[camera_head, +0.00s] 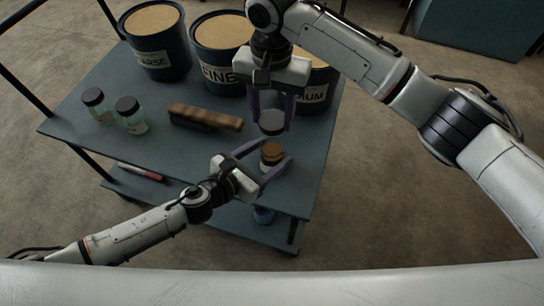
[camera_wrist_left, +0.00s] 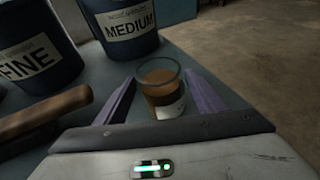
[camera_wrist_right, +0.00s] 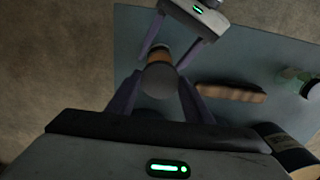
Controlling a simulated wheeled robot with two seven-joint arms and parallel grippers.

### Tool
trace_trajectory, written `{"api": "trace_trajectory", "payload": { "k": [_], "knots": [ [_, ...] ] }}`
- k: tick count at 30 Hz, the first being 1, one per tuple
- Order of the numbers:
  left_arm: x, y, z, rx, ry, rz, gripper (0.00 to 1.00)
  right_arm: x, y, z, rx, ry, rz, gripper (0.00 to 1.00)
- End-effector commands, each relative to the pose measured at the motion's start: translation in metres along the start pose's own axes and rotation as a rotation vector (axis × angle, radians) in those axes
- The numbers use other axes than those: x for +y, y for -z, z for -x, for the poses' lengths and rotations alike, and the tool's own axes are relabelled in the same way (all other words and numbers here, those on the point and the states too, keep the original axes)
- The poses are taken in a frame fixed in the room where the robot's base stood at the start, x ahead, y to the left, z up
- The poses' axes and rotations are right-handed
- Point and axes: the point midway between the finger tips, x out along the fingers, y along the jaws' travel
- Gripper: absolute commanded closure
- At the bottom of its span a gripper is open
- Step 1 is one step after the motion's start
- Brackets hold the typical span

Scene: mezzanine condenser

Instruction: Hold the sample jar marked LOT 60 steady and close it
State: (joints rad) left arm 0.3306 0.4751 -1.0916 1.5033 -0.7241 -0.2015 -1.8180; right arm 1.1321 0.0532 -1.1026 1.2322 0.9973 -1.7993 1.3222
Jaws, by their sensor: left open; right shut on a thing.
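An open sample jar (camera_head: 271,154) with brown contents stands upright near the right edge of the blue-grey cart top. In the left wrist view the jar (camera_wrist_left: 163,98) has a clear rim and a white label whose marking I cannot read. My left gripper (camera_head: 266,160) is open, its purple fingers on either side of the jar. My right gripper (camera_head: 273,120) is shut on a dark grey lid (camera_head: 271,123) and holds it above the jar, apart from it in the head view. In the right wrist view the lid (camera_wrist_right: 160,80) covers part of the jar.
Two lidded jars (camera_head: 131,115) (camera_head: 97,104) stand at the left of the cart top (camera_head: 100,145). A brown wooden-backed brush (camera_head: 205,117) lies mid-cart. Large tubs marked COARSE (camera_head: 154,60), FINE (camera_head: 220,73) and MEDIUM (camera_head: 315,95) stand at the back. A red-and-white item lies on the lower shelf.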

Motion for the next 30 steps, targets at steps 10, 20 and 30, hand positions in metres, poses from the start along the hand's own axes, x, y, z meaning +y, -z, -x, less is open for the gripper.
{"api": "trace_trajectory", "payload": {
  "k": [10, 20, 30],
  "knots": [
    [0.000, 0.000, -0.010, 0.001, -0.001, 0.000, 0.37, 0.000, 0.000, 0.000, 0.000, 0.000, 0.000, 0.74],
    [0.000, 0.000, -0.010, 0.000, -0.001, 0.000, 0.74, 0.000, 0.000, 0.000, 0.000, 0.000, 0.000, 0.74],
    [0.000, 0.000, -0.009, 0.001, -0.001, 0.000, 0.86, 0.000, -0.002, -0.020, -0.003, -0.001, 0.000, 0.74]
  ]
}}
